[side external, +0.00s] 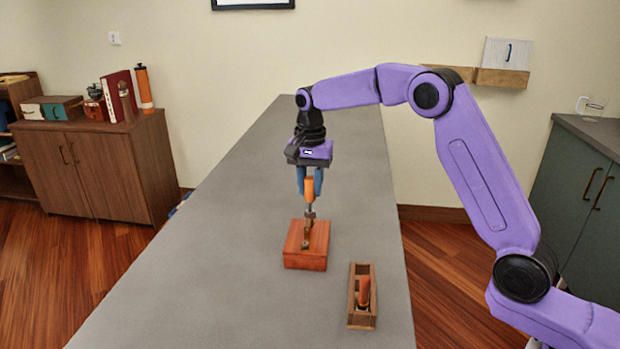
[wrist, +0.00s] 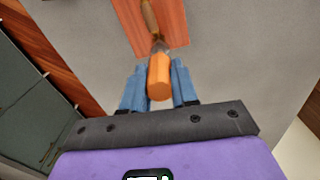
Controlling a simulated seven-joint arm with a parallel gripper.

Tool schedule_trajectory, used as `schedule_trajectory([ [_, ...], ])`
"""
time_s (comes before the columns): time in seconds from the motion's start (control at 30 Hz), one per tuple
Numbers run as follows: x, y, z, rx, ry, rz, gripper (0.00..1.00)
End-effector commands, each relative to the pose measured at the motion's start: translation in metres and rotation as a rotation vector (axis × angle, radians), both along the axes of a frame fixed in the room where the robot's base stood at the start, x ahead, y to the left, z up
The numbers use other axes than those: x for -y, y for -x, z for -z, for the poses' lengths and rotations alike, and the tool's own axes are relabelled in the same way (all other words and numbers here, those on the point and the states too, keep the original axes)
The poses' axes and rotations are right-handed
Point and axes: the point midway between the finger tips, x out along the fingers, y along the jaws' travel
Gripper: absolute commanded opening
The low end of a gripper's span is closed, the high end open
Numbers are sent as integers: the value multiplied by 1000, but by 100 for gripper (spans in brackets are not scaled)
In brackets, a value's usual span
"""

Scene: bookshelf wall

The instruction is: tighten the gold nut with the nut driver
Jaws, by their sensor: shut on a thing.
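My gripper (side external: 309,184) points down with its blue fingers shut on the orange handle of the nut driver (side external: 309,188). In the wrist view the nut driver (wrist: 159,76) sits between the two fingers (wrist: 160,88). Its metal shaft points down to the top of the red-brown wooden block (side external: 294,258). A brass-coloured piece (side external: 306,243) shows on the block below the driver's tip. The gold nut cannot be told apart from it, and whether the tip touches it is unclear. The block also shows in the wrist view (wrist: 176,27).
A small wooden holder (side external: 361,321) with an orange-handled item (side external: 364,291) in it stands on the grey table (side external: 190,290), nearer the camera and right of the block. The table left of the block is clear. Cabinets stand apart from the table on both sides.

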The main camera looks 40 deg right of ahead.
Motion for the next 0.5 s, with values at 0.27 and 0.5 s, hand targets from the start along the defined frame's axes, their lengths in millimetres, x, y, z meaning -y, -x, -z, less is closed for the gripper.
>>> schedule_trajectory([
  [0.27,0,0,14,-1,0,32,0],
  [0.5,0,0,15,0,0,297,0],
])
